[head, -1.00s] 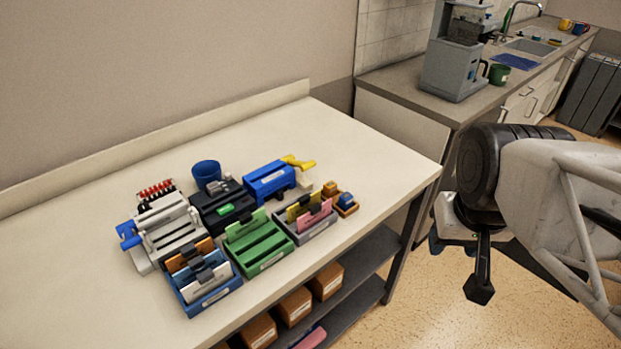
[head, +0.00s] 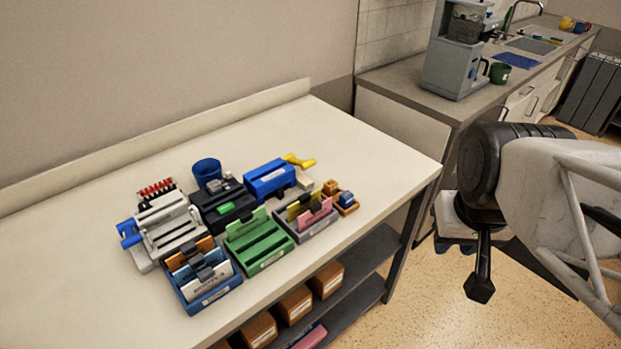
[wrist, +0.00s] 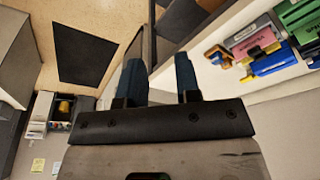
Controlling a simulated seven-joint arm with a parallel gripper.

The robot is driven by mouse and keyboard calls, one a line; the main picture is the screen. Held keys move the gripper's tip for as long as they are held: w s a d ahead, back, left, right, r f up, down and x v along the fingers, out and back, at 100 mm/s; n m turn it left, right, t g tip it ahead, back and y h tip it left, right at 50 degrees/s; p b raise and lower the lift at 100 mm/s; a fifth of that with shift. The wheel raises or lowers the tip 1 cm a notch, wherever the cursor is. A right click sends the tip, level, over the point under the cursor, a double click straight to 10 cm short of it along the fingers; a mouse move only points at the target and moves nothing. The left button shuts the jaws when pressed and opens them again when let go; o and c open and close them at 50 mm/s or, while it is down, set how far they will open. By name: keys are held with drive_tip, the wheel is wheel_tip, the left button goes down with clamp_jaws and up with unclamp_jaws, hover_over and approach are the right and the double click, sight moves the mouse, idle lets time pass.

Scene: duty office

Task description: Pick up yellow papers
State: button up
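The yellow papers (head: 298,207) stand upright in a grey tray (head: 318,231) at the right end of the row of trays on the table. Pink papers (head: 318,213) stand in the same tray, in front of them, with a dark clip between. In the head view my arm is right of the table, over the floor, well away from the papers.
A green tray (head: 262,258) and a blue tray (head: 205,301) with papers stand left of the grey one. A blue device with a yellow handle (head: 300,161) and small wooden holders (head: 341,198) are close behind and beside it. The table's right part is clear.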

drive_tip(key=n+g, duration=0.3)
drive_tip(key=n, duration=2.4)
hover_over(306, 196)
wheel_tip(306, 196, down, 9)
drive_tip(key=shift+d+f, duration=0.1)
drive_tip(key=shift+f, duration=0.05)
drive_tip(key=shift+w, duration=0.1)
drive_tip(key=shift+f, duration=0.15)
drive_tip(key=shift+f, duration=1.25)
drive_tip(key=shift+f, duration=0.1)
